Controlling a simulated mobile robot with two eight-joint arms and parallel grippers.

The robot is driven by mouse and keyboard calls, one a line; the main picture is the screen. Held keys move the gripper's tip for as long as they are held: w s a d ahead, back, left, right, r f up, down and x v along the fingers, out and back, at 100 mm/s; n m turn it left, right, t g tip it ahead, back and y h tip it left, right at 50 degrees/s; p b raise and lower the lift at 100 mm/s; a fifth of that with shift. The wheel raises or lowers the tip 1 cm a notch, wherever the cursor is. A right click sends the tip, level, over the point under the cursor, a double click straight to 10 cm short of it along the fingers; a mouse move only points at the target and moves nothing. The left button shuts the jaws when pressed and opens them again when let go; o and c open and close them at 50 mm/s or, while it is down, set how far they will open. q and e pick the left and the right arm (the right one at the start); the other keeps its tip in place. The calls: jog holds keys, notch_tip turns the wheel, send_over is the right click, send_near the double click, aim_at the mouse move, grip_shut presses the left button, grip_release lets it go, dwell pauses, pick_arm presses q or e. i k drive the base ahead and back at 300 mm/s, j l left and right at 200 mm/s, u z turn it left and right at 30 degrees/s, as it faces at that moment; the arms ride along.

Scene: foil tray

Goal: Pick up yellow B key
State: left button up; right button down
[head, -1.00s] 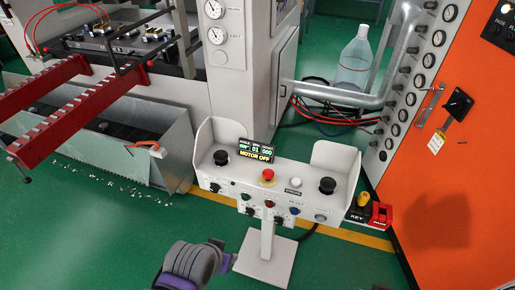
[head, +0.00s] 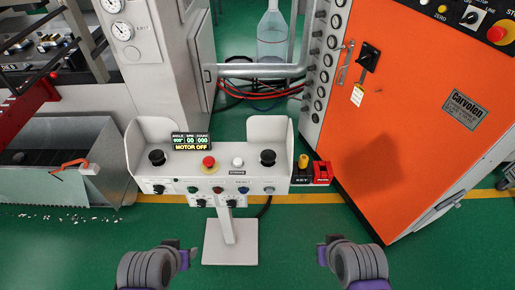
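A small yellow key (head: 303,161) stands upright in a black holder (head: 301,177) marked KEY, at the right end of the control console. It is too small to read any letter on it. My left gripper (head: 188,258) is low in the head view, left of the console's foot and well apart from the key. My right gripper (head: 322,256) is low on the right, below the key and apart from it. I see nothing held in either, but their finger gaps are not clear.
The white console (head: 220,165) stands on a post and base plate (head: 230,243). A red block (head: 322,172) sits directly right of the key holder. The orange cabinet (head: 410,120) rises behind it on the right. Green floor between my grippers and the console is mostly clear.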

aim_at(304, 159)
jog(key=i+l+u, duration=0.15)
jog(key=l+u, duration=0.85)
jog(key=i+j, duration=0.05)
